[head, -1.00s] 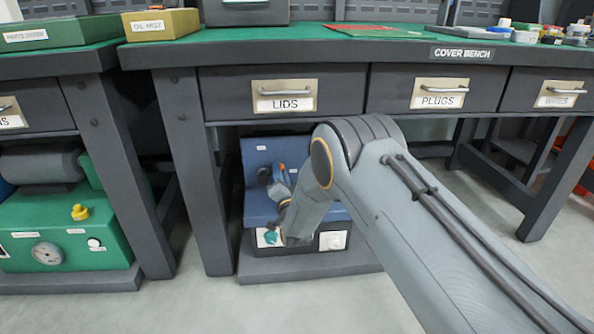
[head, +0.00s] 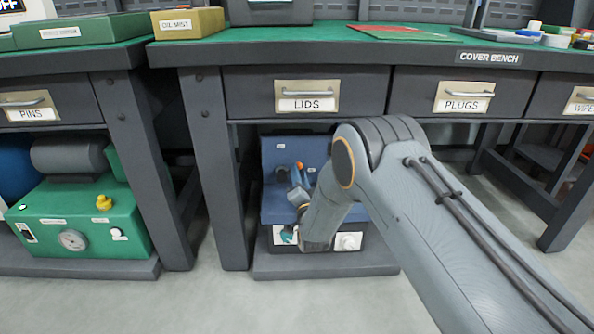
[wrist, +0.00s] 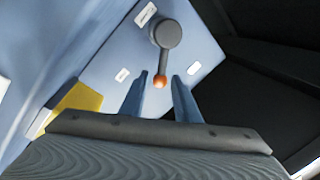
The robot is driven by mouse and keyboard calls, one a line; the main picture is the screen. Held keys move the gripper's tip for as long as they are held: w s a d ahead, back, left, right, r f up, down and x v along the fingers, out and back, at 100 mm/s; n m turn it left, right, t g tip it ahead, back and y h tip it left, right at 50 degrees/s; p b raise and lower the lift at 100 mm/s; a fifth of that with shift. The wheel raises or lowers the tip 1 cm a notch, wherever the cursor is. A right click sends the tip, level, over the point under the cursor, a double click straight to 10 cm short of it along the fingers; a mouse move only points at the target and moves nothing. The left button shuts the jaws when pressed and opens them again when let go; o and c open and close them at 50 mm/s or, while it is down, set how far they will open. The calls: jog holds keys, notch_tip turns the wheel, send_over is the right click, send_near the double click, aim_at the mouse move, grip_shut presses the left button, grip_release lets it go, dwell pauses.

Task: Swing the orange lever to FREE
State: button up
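The lever (wrist: 163,50) has a grey round hub and a short grey arm ending in an orange ball knob (wrist: 160,81). It is mounted on the pale blue panel of a blue unit (head: 276,208) under the bench. The orange knob also shows in the head view (head: 299,166). My gripper (wrist: 160,77) is open, with its two blue fingers on either side of the knob in the wrist view. Gaps show between knob and fingers; I cannot tell how deep the knob sits between them. The small white labels on the panel are too small to read, and my arm hides part of the unit.
The bench (head: 378,50) with drawers LIDS and PLUGS overhangs the blue unit. A bench leg (head: 216,180) stands close on its left. A green machine with a gauge (head: 85,225) sits further left. A yellow patch (wrist: 78,105) shows beside the panel. The floor in front is clear.

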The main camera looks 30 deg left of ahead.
jog(key=p+v, duration=0.2)
jog(key=v, duration=0.4)
jog(key=shift+s+a, duration=0.1)
